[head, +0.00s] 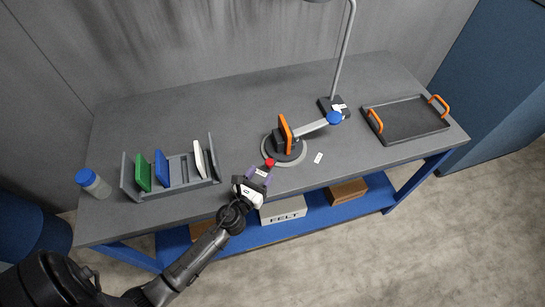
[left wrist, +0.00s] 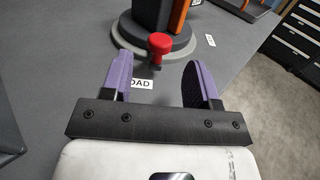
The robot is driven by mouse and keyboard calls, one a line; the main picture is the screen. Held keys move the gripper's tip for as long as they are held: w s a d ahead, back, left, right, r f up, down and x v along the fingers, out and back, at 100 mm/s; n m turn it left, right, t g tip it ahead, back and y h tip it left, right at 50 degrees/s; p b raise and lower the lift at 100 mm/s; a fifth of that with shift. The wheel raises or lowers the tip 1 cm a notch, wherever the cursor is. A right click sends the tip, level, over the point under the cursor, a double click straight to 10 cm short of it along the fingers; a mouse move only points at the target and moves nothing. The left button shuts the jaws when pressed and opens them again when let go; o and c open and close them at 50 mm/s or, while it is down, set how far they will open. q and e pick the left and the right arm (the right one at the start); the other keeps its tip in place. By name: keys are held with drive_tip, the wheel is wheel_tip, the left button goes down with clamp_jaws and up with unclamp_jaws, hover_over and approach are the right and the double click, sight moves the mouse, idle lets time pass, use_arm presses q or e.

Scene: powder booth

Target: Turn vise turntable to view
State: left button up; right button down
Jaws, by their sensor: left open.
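The vise turntable (head: 274,152) stands on the middle of the grey bench. It has a round grey base, a dark vise body, an upright orange plate (head: 286,134) and a grey arm ending in a blue knob (head: 334,118) toward the right. A red knob (head: 269,163) sits at the base's front edge; it also shows in the left wrist view (left wrist: 160,42). My left gripper (head: 258,173) is open, with purple fingers, just in front of the red knob. In the left wrist view the knob is beyond the fingertips, in line with the gap. My right gripper is not in view.
A grey rack (head: 178,190) with green, blue and white plates stands left, beside a blue-capped jar (head: 93,183). A lamp (head: 345,55) rises behind the turntable. A tray (head: 408,121) with orange handles lies right. A FELT box (head: 283,210) is on the shelf below.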

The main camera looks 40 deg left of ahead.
use_arm(q)
approach(282, 143)
drive_tip(key=w+f, duration=0.1)
drive_tip(key=w+a+f, duration=0.1)
drive_tip(key=w, duration=0.1)
drive_tip(key=w+f, duration=0.1)
drive_tip(key=shift+w+a, duration=0.3)
drive_tip(key=shift+a, duration=0.1)
drive_tip(key=shift+c, duration=0.2)
clamp_jaws()
